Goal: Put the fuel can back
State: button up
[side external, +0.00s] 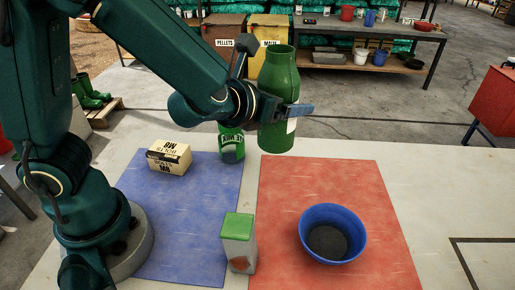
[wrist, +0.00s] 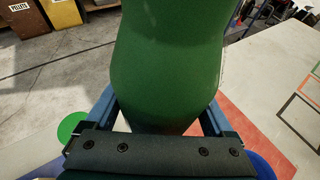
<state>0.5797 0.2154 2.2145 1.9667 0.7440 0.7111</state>
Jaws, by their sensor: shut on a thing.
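My gripper (side external: 290,112) is shut around a large green bottle-shaped container (side external: 279,72) with a narrower neck and a pale label patch. I take it to be the fuel can, though no readable word on it confirms this. It is upright, held above the far edge of the red mat (side external: 388,235). In the wrist view the green container (wrist: 166,60) fills the middle between both fingers. A smaller green can (side external: 231,145) with a partly hidden label ending in "MIX" stands on the blue mat (side external: 190,225), just left of the held one.
A green-lidded carton (side external: 238,242) stands by the gap between the mats. A blue bowl (side external: 332,233) with dark contents is on the red mat. A black outline (side external: 480,240) marks the table at right, around bare surface.

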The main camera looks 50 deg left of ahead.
aim_at(264, 147)
jog(key=shift+f, duration=4.85)
jog(key=o, duration=1.5)
jog(key=shift+f, duration=0.15)
jog(key=shift+s+r, duration=0.2)
jog(key=shift+r, duration=0.1)
jog(key=shift+v, duration=3.55)
jog(key=shift+f, duration=0.1)
